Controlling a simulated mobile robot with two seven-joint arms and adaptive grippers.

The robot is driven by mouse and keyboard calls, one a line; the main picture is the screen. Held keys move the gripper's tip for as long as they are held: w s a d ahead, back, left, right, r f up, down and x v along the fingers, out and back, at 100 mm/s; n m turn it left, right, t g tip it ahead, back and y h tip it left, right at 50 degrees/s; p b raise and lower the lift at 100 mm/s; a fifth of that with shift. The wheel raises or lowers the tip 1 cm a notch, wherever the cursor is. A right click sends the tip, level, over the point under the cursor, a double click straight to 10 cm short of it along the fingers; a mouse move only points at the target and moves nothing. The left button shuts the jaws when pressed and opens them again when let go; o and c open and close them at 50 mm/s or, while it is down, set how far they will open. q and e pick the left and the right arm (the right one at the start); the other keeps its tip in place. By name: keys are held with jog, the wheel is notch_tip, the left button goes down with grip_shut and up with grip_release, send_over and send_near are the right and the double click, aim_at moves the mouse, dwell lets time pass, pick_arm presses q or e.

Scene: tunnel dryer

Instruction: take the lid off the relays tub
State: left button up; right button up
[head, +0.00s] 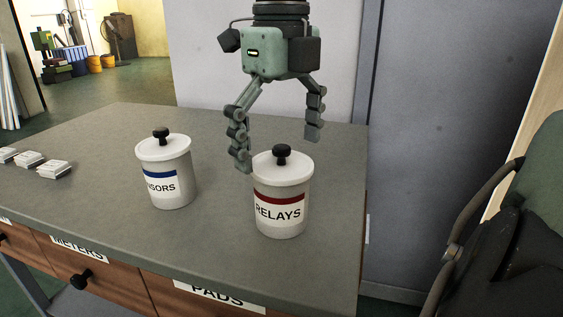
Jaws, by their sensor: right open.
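The relays tub (282,215) is a pale cylinder with a dark red band and the label RELAYS, upright near the right end of the grey bench. Its white lid (268,166) is on it, with a black knob (282,153) on top. My right gripper (279,150) points down from above, its fingers spread open and empty. The left-hand finger reaches down near the back left edge of the lid; I cannot tell whether it touches. The other finger is higher, to the right of the knob. My left gripper is not in view.
A similar lidded tub with a blue band (170,186), label partly hidden, stands left of the relays tub. Small white packs (52,169) lie at the bench's left. The bench top (225,262) is otherwise clear. A grey panel (445,150) rises beyond the right end.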

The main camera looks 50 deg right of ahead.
jog(key=c, duration=1.3)
jog(key=shift+s, duration=0.1)
jog(key=c, duration=0.4)
